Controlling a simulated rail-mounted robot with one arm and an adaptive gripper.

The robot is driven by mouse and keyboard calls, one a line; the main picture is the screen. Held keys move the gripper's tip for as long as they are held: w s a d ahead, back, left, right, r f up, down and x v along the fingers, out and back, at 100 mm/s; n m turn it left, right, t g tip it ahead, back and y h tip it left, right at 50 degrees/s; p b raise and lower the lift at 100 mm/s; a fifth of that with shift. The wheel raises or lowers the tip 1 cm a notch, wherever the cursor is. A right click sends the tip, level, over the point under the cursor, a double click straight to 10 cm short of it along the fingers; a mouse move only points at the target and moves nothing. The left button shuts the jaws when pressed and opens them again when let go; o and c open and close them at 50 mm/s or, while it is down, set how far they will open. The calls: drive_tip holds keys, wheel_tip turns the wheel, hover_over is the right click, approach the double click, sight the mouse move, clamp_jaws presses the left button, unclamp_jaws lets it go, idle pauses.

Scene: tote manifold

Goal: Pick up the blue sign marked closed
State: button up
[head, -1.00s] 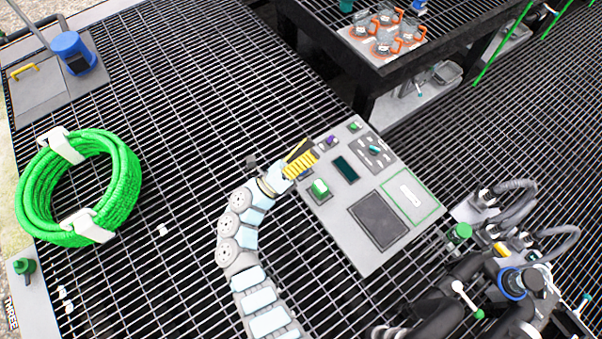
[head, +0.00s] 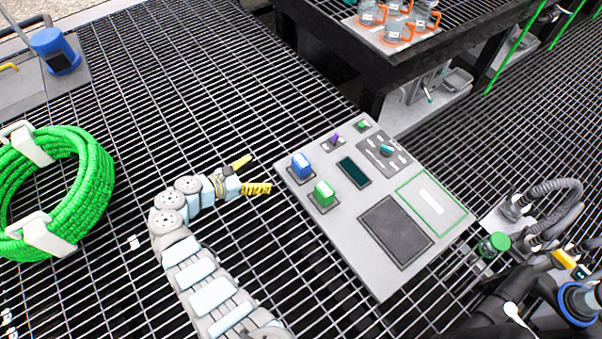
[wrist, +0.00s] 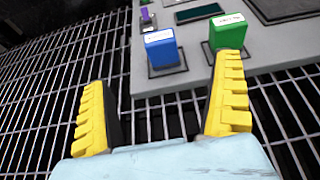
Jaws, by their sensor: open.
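The blue sign (head: 301,165) is a small upright block with a white label on top, standing on a dark square of the grey panel, beside a similar green block (head: 323,193). The label is too small to read. In the wrist view the blue sign (wrist: 161,48) stands beyond the gap between my fingers, and the green block (wrist: 227,31) stands just past the right fingertip. My gripper (head: 255,175) has yellow ridged fingers, spread and empty, left of the panel and apart from the sign. It also shows in the wrist view (wrist: 165,95).
The grey panel (head: 375,285) also carries a purple switch (head: 336,140), a dark screen, a teal knob (head: 386,150) and a green-outlined plate. A green hose coil (head: 90,190) lies at left. Hoses and a green-capped fitting (head: 494,245) are at right.

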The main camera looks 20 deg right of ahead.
drive_tip(key=b, duration=0.2)
approach(299, 162)
drive_tip(key=x, duration=0.4)
drive_tip(key=shift+d+f, duration=0.1)
drive_tip(key=shift+d, duration=0.2)
drive_tip(key=shift+w+d+f+b, duration=0.1)
drive_tip(key=shift+w+d+b, duration=0.2)
drive_tip(key=shift+d, duration=0.25)
drive_tip(key=shift+d+f, duration=0.35)
drive_tip(key=shift+d, duration=0.05)
drive_tip(key=shift+b+x, duration=1.4)
drive_tip(key=shift+x, duration=0.8)
drive_tip(key=shift+a, duration=0.1)
